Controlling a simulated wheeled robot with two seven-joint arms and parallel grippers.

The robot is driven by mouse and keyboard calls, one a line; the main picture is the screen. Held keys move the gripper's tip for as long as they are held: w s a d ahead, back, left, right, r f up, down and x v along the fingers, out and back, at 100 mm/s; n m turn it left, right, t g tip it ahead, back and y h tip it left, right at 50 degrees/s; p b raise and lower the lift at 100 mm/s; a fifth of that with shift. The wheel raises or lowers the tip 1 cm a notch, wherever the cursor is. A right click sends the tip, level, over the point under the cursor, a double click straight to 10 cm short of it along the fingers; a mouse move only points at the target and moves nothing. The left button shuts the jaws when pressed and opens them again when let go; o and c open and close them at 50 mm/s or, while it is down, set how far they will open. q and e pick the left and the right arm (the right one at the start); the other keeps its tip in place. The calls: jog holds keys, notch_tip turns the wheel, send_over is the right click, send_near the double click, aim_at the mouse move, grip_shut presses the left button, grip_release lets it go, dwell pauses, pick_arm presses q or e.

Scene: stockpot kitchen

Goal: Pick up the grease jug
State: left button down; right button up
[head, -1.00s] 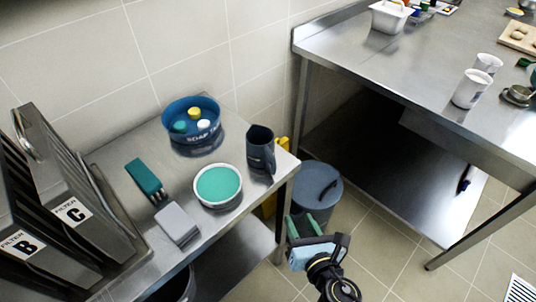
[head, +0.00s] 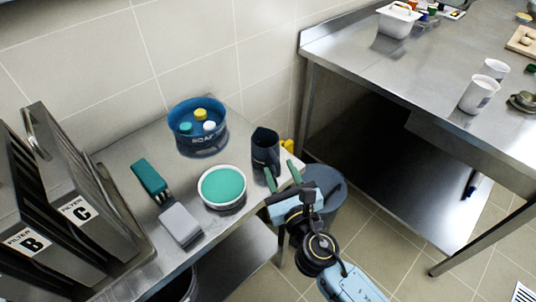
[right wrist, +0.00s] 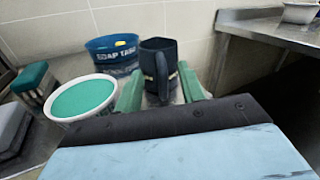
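The grease jug, a dark grey jug with a handle (head: 265,148), stands upright at the right end of the small steel table. It also shows in the right wrist view (right wrist: 158,68), with its handle facing the camera. My right gripper (head: 282,176) is open, its green fingers pointing at the jug from the near right side. In the right wrist view the two fingers (right wrist: 158,92) are spread to either side of the jug's handle. I cannot tell whether they touch it. My left gripper is not in view.
A white tub of green paste (head: 222,188) and a blue soap tub (head: 197,128) stand left of the jug. A green-handled brush (head: 150,178) and filters B and C (head: 75,205) are further left. A lidded grey bin (head: 328,190) stands on the floor behind my right gripper.

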aim_at(277, 164)
jog(key=x, duration=0.4)
jog(key=shift+w, duration=0.1)
grip_shut()
